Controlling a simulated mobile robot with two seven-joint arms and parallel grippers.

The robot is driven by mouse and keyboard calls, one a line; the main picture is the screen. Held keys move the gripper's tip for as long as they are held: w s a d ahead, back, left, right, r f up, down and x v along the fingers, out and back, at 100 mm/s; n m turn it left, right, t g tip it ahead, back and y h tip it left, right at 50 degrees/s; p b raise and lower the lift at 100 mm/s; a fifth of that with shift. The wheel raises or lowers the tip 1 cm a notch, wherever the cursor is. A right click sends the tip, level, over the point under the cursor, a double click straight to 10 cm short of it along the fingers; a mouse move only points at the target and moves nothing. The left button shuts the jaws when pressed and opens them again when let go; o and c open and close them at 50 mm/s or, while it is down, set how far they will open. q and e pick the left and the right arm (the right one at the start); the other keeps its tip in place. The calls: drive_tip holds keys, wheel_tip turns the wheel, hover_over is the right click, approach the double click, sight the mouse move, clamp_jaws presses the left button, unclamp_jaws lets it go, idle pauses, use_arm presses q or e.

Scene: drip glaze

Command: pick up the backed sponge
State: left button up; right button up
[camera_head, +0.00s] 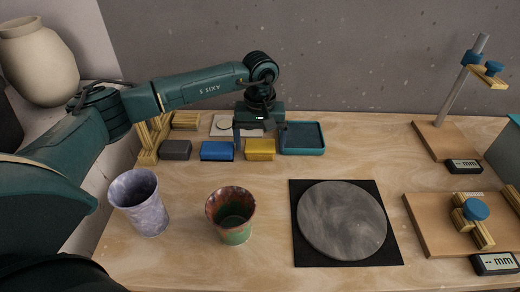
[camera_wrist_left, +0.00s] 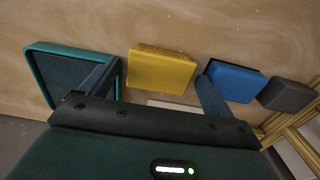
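Three small blocks stand in a row on the wooden table: a grey one (camera_head: 175,149), a blue one (camera_head: 217,151) and a yellow one (camera_head: 260,149). Which is the backed sponge is not certain; the yellow one has a rougher, darker strip along one side in the left wrist view (camera_wrist_left: 161,70). My left gripper (camera_head: 259,138) is open and empty, pointing down at the yellow block. In the left wrist view its fingers (camera_wrist_left: 159,82) lie to either side of this block, with the blue block (camera_wrist_left: 235,82) just outside one finger. My right gripper is not in view.
A teal tray (camera_head: 303,152) sits close right of the yellow block. Wooden racks (camera_head: 147,140) stand left. A purple cup (camera_head: 140,203) and a brown-green cup (camera_head: 231,215) stand in front. A grey disc (camera_head: 342,220) on a black mat and two measuring stands (camera_head: 447,141) are right.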

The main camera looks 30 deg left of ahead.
sight(260, 145)
use_arm(q)
drive_tip(key=c, duration=0.9)
drive_tip(key=shift+o, duration=0.2)
wheel_tip(260, 145, up, 10)
drive_tip(key=b, duration=0.1)
drive_tip(key=o, duration=0.3)
drive_tip(key=shift+c, duration=1.1)
